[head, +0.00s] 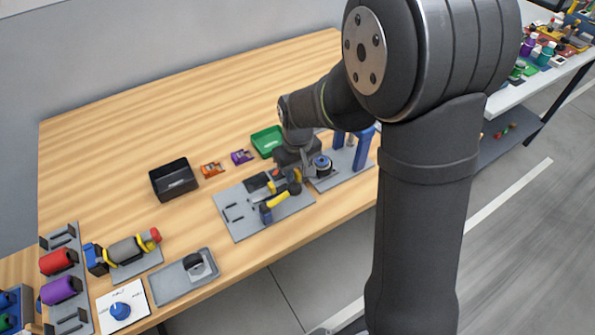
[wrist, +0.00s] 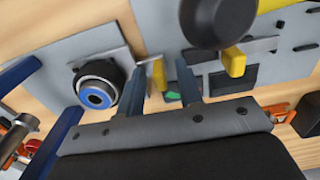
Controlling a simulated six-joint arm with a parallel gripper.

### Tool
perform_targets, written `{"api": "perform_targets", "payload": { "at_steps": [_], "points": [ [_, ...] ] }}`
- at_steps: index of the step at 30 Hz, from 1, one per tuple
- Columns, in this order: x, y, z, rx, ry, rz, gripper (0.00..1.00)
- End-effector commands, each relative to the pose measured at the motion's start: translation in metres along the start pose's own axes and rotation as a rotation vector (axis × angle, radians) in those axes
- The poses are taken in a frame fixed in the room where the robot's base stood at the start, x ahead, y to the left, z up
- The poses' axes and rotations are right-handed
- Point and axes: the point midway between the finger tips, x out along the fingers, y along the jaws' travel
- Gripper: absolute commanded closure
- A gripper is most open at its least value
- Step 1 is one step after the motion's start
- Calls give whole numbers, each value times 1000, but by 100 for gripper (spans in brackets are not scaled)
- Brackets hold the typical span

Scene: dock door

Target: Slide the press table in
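The press has blue posts (head: 364,149) on a grey base plate at the right of the wooden table. In the wrist view, blue posts (wrist: 20,72) show at left. A dark round part with a blue ring (wrist: 96,90) sits on a grey plate (wrist: 92,45), seemingly the press table; the round part also shows in the head view (head: 322,166). A thin metal piece with a yellow part (wrist: 157,76) lies at this plate's right edge, between my fingers in the picture. My gripper (wrist: 161,64) is open; contact cannot be told. In the head view my arm partly hides this area.
A grey fixture board (head: 237,213) with a yellow-handled tool lies just left of the press. A black bin (head: 173,180), an orange item (head: 212,169), a purple item (head: 241,156) and a green tray (head: 267,141) stand behind. The table's back left is clear.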

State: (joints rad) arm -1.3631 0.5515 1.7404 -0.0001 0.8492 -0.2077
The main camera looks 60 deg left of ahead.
Motion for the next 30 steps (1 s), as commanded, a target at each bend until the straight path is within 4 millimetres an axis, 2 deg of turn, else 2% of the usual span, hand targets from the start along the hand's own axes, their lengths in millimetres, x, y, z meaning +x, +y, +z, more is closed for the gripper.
{"api": "perform_targets", "payload": {
  "at_steps": [5,9,10,19,27,30],
  "points": [
    [0,0,0,0,0,0,69],
    [0,0,0,0,0,0,97],
    [0,0,0,0,0,0,100],
    [0,5,0,2,0,0,100],
    [0,44,0,4,0,0,100],
    [-1,48,0,1,1,0,100]
  ]
}}
